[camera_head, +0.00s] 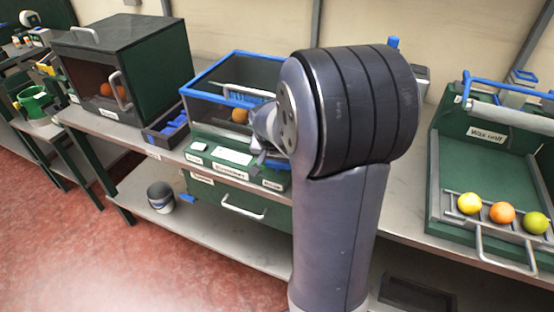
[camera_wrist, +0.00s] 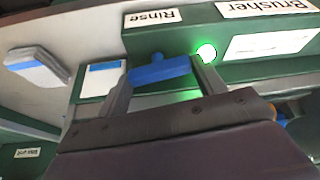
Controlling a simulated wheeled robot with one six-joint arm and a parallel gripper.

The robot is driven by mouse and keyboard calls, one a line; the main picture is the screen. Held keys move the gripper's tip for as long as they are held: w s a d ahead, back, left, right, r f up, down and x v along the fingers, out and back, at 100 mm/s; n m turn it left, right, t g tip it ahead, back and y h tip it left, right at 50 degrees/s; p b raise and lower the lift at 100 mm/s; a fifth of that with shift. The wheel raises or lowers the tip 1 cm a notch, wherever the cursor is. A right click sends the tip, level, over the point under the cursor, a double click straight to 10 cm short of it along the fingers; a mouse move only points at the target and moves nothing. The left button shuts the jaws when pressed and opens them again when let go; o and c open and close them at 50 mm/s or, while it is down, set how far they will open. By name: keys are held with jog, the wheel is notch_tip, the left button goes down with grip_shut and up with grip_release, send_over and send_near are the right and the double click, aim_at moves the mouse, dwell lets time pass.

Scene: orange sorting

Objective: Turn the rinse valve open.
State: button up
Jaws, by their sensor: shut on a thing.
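The rinse valve's blue handle (camera_wrist: 150,75) shows in the wrist view, below the "Rinse" label (camera_wrist: 153,16) on the green panel (camera_wrist: 180,38). My gripper (camera_wrist: 162,80) is shut on this handle, with one grey finger at each end of it. A green light (camera_wrist: 205,52) glows beside the right finger. In the head view, my arm covers the valve and most of my gripper. The blue-framed brusher box (camera_head: 222,63) stands behind it with an orange (camera_head: 240,115) inside.
A dark cabinet (camera_head: 150,60) holding oranges stands left. At right, the wax unit (camera_head: 500,140) has several coloured fruits on its front rack (camera_head: 480,228). A bucket (camera_head: 161,197) stands on the lower shelf. A white-and-blue block (camera_wrist: 38,67) lies left in the wrist view.

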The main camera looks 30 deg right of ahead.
jog(key=shift+d+n+t+y+p, duration=0.1)
jog(key=shift+n+t+y+p, duration=0.35)
jog(key=shift+n, duration=1.35)
jog(key=shift+y, duration=0.25)
jog(key=o, duration=1)
jog(key=shift+m, duration=0.3)
